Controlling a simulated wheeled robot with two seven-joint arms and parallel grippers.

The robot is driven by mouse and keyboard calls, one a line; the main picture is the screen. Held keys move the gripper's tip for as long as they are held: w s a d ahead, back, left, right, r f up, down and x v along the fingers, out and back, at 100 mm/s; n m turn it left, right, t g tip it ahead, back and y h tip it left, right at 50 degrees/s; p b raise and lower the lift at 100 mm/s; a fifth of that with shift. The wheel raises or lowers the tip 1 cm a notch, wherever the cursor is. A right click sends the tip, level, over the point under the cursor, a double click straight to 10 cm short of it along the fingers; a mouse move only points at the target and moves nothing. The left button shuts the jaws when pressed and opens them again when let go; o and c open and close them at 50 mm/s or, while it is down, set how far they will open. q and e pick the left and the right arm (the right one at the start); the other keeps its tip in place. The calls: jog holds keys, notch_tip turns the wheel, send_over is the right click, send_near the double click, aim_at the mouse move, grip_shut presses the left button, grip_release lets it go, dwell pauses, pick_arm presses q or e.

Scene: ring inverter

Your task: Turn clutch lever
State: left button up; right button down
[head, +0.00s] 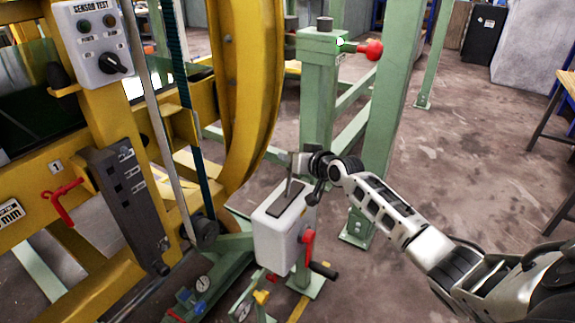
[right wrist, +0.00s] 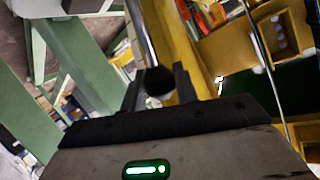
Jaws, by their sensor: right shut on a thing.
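The white box (head: 278,232) has a dark slot plate on its sloped top, and a thin metal lever (head: 289,187) rises from it. I take this to be the clutch lever. My right gripper (head: 300,162) is at the lever's upper end, shut on it. In the right wrist view, a dark round knob (right wrist: 159,80) sits between the two fingers of my right gripper (right wrist: 160,84), and a shiny rod (right wrist: 141,38) shows beyond it. The gripper hides most of the lever's top in the head view. My left gripper is not in view.
A red handle (head: 307,238) is on the white box's side. A red-knobbed lever (head: 373,50) juts from the green post (head: 318,95). The yellow ring frame (head: 247,75) and a sensor test panel (head: 92,45) stand left. Open concrete floor (head: 455,165) lies right.

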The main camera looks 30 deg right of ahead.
jog(key=shift+w+d+f+m+g+y+b, duration=0.25)
jog(key=shift+d+m+b, duration=0.1)
jog(key=shift+d+b, duration=0.2)
jog(key=shift+w+d+f+m+g+y+b, duration=0.15)
jog(key=shift+w+d+f+m+g+b, duration=0.2)
jog(key=shift+b, duration=0.3)
jog(key=shift+s+d+r, duration=0.1)
jog(key=shift+r, duration=0.05)
jog(key=c, duration=1.1)
grip_release()
jog(key=p+v, duration=0.1)
jog(key=v, duration=1.5)
